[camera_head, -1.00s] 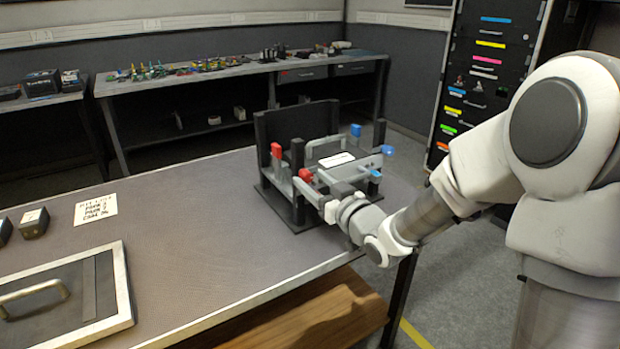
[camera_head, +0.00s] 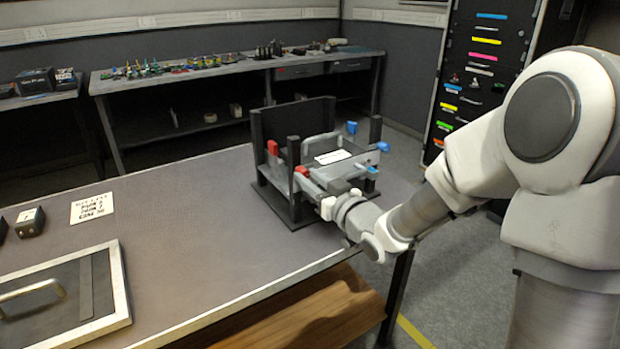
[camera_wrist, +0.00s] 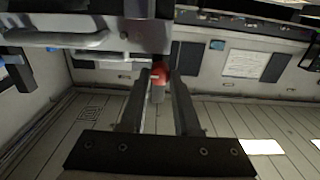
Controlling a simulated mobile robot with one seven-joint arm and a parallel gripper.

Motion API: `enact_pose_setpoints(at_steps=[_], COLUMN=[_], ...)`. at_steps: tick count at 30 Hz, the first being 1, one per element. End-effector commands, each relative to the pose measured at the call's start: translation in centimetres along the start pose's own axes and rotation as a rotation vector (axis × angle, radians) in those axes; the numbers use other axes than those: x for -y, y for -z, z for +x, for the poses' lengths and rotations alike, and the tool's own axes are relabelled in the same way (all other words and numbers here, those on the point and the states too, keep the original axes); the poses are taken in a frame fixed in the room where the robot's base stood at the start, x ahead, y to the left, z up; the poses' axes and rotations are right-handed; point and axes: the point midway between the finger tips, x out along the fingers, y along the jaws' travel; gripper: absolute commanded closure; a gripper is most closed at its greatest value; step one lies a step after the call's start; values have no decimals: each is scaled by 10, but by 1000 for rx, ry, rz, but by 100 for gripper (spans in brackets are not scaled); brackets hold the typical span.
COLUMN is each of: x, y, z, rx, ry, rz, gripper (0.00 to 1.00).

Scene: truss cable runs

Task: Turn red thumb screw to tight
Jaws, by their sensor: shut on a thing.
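The rack unit (camera_head: 340,170) with a white label sits in a dark frame (camera_head: 292,195) on the bench. One red thumb screw (camera_head: 301,171) shows at its front left, near my gripper; another red piece (camera_head: 272,147) is farther back at the left post. My gripper (camera_wrist: 160,82) is at the front of the unit, with its fingers on both sides of a red piece, the red thumb screw, which also shows in the wrist view (camera_wrist: 159,70). The fingers are shut on it. My wrist hides the fingertips in the head view. How far the screw is turned cannot be told.
Blue pieces (camera_head: 382,146) stand at the unit's right side. A white note (camera_head: 92,207), a small dark block (camera_head: 31,222) and a framed panel with a handle (camera_head: 60,300) are on the left of the bench. The bench middle is clear.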

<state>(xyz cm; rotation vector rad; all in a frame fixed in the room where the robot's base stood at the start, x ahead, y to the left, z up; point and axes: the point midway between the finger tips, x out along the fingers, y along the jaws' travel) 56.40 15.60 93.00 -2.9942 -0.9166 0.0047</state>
Motion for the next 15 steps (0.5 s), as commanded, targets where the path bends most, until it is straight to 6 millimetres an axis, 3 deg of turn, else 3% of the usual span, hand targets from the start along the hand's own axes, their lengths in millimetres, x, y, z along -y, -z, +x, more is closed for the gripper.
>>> enact_pose_setpoints(at_steps=[8, 15], x=[0, -1], y=[2, 3], z=[0, 0], rx=[1, 0], ry=[0, -1], rz=[117, 318], gripper=[100, 100])
